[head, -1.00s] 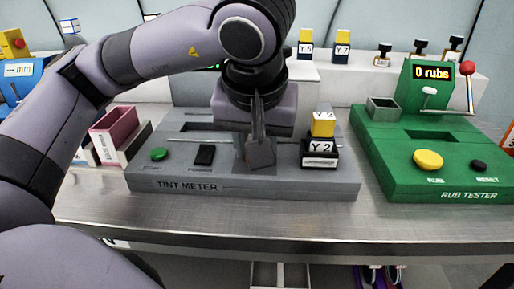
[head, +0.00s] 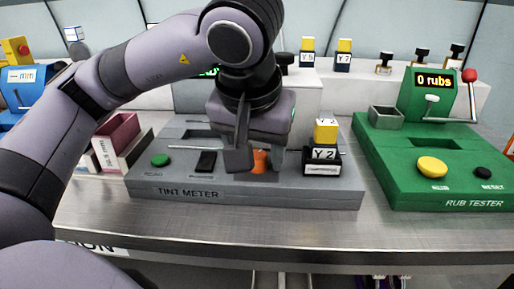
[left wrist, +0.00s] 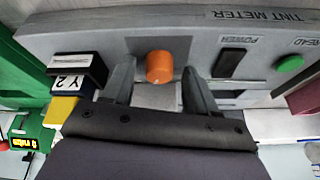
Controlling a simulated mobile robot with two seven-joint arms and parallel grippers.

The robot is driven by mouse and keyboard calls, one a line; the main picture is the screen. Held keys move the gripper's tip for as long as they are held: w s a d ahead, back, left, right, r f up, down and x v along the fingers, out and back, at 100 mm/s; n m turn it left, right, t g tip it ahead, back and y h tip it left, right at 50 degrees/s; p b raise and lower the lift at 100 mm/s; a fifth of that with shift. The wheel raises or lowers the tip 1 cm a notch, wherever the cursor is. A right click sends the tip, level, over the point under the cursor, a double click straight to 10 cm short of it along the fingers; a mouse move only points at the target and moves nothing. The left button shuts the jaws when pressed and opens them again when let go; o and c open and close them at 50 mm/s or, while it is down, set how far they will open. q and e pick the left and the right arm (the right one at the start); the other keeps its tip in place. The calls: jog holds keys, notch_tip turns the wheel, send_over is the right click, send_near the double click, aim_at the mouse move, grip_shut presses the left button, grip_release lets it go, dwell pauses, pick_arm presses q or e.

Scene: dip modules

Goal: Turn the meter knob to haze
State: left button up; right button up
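The grey tint meter (head: 285,194) stands on the bench with an orange knob (head: 260,161) on its top. In the left wrist view the knob (left wrist: 160,67) is fully visible, and the tint meter's label side (left wrist: 200,22) is at the top. My left gripper (left wrist: 158,82) is open, with one finger on each side of the knob and visible gaps between. In the head view my left gripper (head: 258,160) is low over the meter and partly covers the knob area. Knob markings are not readable. My right gripper is not in view.
A Y 2 block (head: 322,153) with a yellow top stands on the meter, right of the knob. A green button (head: 160,160) and black switch (head: 205,162) lie left. The green rub tester (head: 400,180) stands to the right.

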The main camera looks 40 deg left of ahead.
pick_arm(q)
jog(key=p+v, duration=0.2)
jog(key=v, duration=0.4)
jog(key=shift+r, duration=0.2)
jog(key=shift+s+d+r+p, duration=0.1)
jog(key=shift+s+r+p, duration=0.1)
jog(key=shift+r+p, duration=0.15)
